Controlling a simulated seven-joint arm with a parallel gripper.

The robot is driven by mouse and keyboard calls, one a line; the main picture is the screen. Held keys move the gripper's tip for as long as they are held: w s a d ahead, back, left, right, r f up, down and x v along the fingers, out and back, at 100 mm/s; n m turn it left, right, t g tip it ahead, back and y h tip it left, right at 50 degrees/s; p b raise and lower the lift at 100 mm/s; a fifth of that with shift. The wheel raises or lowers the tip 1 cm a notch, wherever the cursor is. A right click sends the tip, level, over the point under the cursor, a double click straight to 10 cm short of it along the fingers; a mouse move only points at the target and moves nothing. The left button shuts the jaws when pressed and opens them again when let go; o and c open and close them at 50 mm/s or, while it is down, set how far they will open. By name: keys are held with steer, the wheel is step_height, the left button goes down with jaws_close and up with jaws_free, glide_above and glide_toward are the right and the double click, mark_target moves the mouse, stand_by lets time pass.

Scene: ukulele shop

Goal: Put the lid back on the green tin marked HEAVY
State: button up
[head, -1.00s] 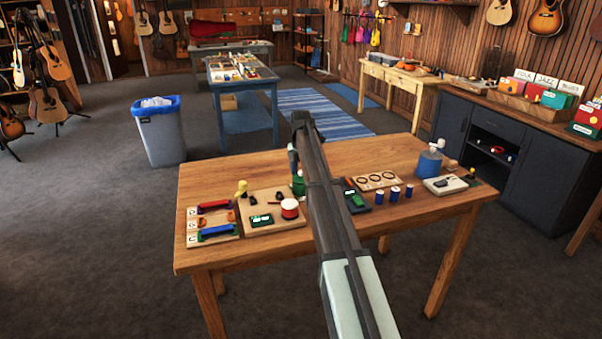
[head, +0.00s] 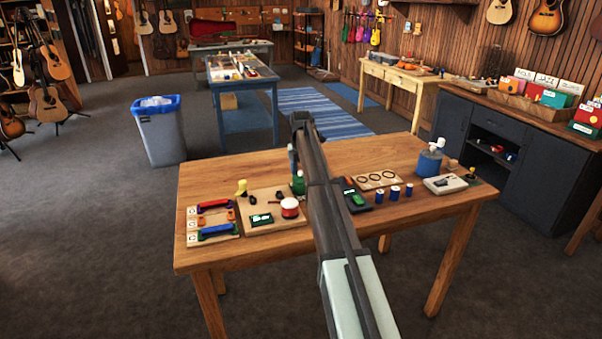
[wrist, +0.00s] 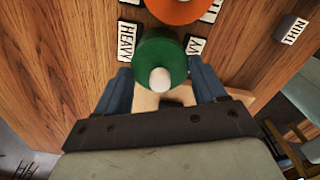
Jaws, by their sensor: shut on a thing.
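A round green lid (wrist: 162,52) with a pale knob shows in the wrist view between the blue fingers of my gripper (wrist: 160,78). The gripper is shut on it. A white HEAVY label (wrist: 128,41) lies just left of the lid. In the head view, a green tin (head: 298,186) stands at the back of the wooden board, beside my arm. My arm hides part of that area. I cannot tell whether the lid touches the tin.
An orange round thing (wrist: 178,8) and a THIN label (wrist: 291,31) are close by. A red-and-white tin (head: 290,208) stands on the board (head: 270,224). Blue cylinders (head: 394,192) and a blue bottle (head: 429,162) are to the right. The table's front right is clear.

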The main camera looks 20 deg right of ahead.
steer(key=o, duration=1.1)
steer(key=shift+r, duration=0.2)
steer(key=shift+r, duration=3.3)
jaws_close()
steer(key=shift+f, duration=2.15)
steer(key=shift+r, duration=0.15)
